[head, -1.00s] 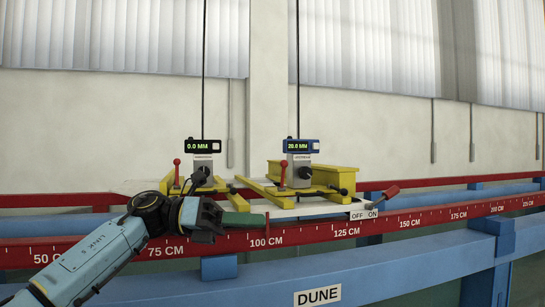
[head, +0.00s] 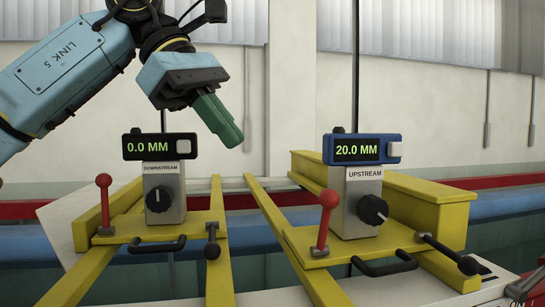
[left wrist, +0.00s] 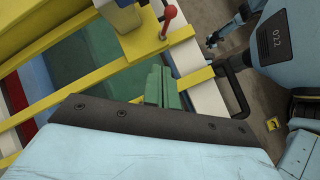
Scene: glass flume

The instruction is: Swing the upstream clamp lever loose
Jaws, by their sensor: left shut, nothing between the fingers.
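The upstream carriage stands at the right of the head view, under the UPSTREAM gauge (head: 365,150) reading 20.0 MM. It has an upright red-knobbed lever (head: 326,215) at its left front and a black ball-ended lever (head: 450,253) at its right front, slanting down to the right. I cannot tell which is the clamp lever. My left gripper (head: 228,135) is shut and empty, above and between the two gauges, green fingers pointing down-right, touching nothing. In the left wrist view its fingers (left wrist: 163,88) are together, below a red-knobbed lever (left wrist: 170,14). A small dark end (left wrist: 213,40) there may be my right gripper.
The DOWNSTREAM gauge (head: 160,146) reads 0.0 MM on the left carriage, which has its own red-knobbed lever (head: 104,200) and black ball lever (head: 212,245). Black loop handles (head: 385,266) project in front.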

